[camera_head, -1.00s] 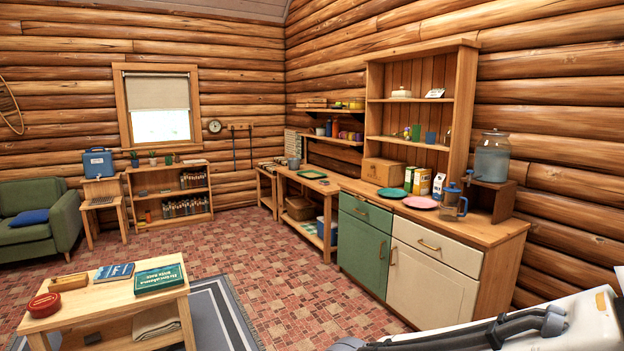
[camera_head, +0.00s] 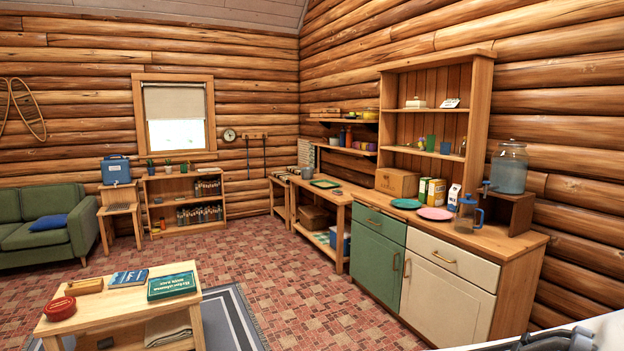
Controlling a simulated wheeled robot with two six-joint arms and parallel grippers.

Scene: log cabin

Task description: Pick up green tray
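A flat green tray (camera_head: 325,184) lies on the wooden workbench (camera_head: 341,196) against the right wall, left of the green and cream cabinet. It looks like a green rim around a paler middle. It is some way off, and nothing of mine is near it. Part of one of my arms shows at the bottom right edge, but no gripper fingers are visible. Neither gripper is in view.
A low coffee table (camera_head: 118,306) with books stands at the lower left on a grey rug (camera_head: 227,318). The cabinet (camera_head: 377,258) lines the right side, with plates, cartons and a glass dispenser (camera_head: 509,170) on top. The tiled floor (camera_head: 290,285) between is clear.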

